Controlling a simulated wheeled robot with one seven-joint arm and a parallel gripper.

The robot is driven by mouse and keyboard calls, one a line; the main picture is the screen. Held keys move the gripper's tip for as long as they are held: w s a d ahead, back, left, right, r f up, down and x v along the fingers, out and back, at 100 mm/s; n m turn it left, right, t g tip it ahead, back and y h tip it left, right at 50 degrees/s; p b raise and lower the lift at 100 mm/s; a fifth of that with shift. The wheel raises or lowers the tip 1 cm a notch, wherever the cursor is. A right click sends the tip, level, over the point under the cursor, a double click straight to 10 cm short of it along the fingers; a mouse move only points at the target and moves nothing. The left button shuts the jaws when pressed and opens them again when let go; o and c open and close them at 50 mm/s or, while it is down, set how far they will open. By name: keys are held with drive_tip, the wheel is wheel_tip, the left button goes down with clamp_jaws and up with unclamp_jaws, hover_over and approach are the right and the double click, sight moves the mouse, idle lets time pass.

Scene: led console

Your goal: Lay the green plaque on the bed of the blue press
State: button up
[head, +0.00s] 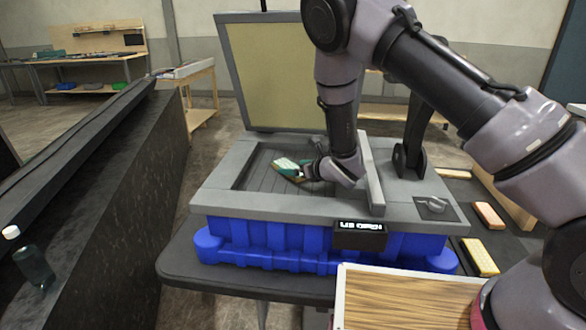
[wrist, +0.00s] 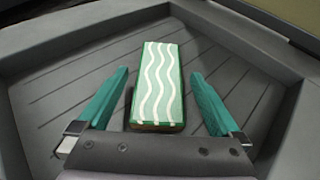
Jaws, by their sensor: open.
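The green plaque (wrist: 157,88) has white wavy lines and a tan edge. In the wrist view it lies flat on the grey grooved bed (wrist: 60,110) of the blue press. In the head view the plaque (head: 286,163) shows on the bed, partly hidden by my gripper. The blue press (head: 285,237) has a grey top and its lid (head: 265,75) stands raised at the back. My gripper (wrist: 155,100) is open, with one teal finger on each side of the plaque and a gap on both sides. It also shows low over the bed in the head view (head: 296,172).
A small display (head: 360,234) sits on the press front. A wood-topped box (head: 400,300) stands in front. Orange (head: 489,215) and yellow (head: 480,257) blocks lie at the right. A dark conveyor-like structure (head: 110,170) runs along the left, with a bottle (head: 34,265) near it.

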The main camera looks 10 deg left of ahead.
drive_tip(key=v, duration=1)
drive_tip(key=shift+s+d+r, duration=0.1)
drive_tip(key=shift+s+d, duration=0.05)
drive_tip(key=shift+d, duration=0.05)
